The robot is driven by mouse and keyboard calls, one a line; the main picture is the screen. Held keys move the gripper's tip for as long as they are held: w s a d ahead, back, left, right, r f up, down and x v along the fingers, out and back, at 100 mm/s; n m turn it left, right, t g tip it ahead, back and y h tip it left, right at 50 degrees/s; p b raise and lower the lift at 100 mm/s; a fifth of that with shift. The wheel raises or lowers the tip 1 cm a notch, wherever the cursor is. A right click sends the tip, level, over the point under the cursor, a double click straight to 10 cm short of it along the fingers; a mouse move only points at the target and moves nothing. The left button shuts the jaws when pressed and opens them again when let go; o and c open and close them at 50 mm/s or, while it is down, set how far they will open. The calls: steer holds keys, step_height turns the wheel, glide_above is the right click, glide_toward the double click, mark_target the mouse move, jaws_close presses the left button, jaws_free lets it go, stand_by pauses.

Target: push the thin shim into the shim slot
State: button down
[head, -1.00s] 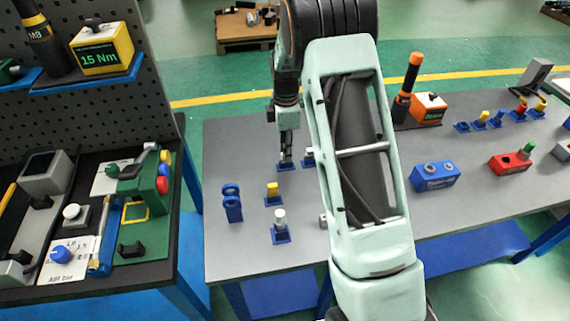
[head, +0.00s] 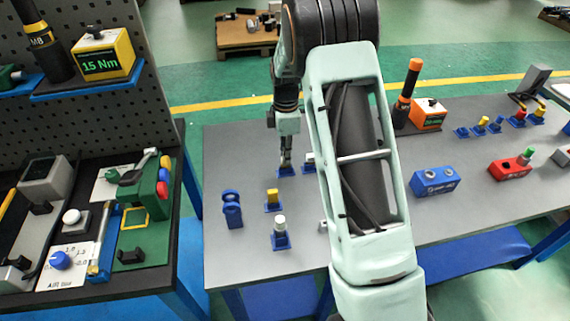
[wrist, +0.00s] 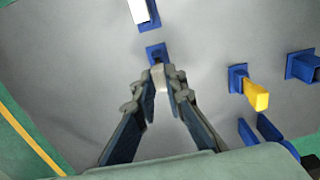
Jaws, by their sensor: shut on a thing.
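My gripper (head: 286,164) points down over a small blue holder (head: 286,172) near the left part of the grey table. In the wrist view my gripper (wrist: 164,85) is shut on a small pale grey piece (wrist: 164,72), which looks like the thin shim. Its far end meets or overlaps the blue holder (wrist: 156,50); I cannot tell whether it is still inside. The fingers hide part of the piece. I cannot pick out the shim slot with certainty.
Close by stand a yellow piece (head: 272,196), a white-topped piece (head: 280,221) and a blue upright part (head: 232,210). Further right are a blue block (head: 436,181), a red block (head: 509,168) and an orange box (head: 428,114). A tool bench (head: 150,272) stands left.

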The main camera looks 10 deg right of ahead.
steer(key=shift+r+p, duration=1.4)
steer(key=shift+r, duration=1.1)
